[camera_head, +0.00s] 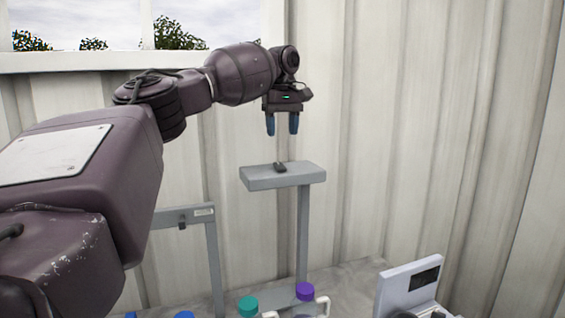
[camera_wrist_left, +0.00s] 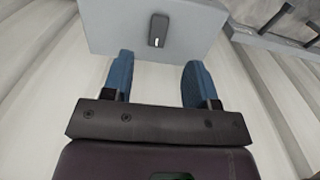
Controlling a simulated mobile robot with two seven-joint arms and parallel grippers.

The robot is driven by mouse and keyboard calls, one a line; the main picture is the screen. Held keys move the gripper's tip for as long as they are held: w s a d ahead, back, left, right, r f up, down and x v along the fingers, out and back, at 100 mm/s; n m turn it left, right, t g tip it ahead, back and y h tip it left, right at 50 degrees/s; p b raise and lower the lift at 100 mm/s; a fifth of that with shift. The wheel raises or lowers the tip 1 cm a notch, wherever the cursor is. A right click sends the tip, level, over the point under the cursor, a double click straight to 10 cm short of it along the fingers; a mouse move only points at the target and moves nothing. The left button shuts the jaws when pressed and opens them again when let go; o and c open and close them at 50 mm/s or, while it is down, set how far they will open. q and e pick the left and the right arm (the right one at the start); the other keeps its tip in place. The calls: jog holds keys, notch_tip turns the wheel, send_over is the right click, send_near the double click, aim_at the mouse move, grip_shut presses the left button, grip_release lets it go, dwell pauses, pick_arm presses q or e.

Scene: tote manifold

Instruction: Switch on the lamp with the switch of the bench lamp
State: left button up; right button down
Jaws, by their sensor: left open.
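The bench lamp (camera_head: 257,183) is a grey post with a flat grey head on top, standing near the wall. A small dark switch (camera_head: 281,167) sits on top of the head. In the left wrist view the switch (camera_wrist_left: 158,30) is a dark rounded block with a small light mark, on the grey lamp head (camera_wrist_left: 105,25). My left gripper (camera_head: 283,125) points down above the switch, apart from it. Its two blue fingers are spread with nothing between them; they also show in the left wrist view (camera_wrist_left: 156,80). My right gripper is not in view.
A grey frame (camera_head: 212,250) with a crossbar stands left of the lamp. Bottles with a teal cap (camera_head: 248,303) and a purple cap (camera_head: 305,291) stand below on the bench. A white device with a dark screen (camera_head: 423,279) is at lower right. The corrugated wall is close behind.

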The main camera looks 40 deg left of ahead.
aim_at(282, 168)
pick_arm(q)
notch_tip(282, 168, down, 10)
jog(key=shift+r, duration=0.25)
dwell(0.3)
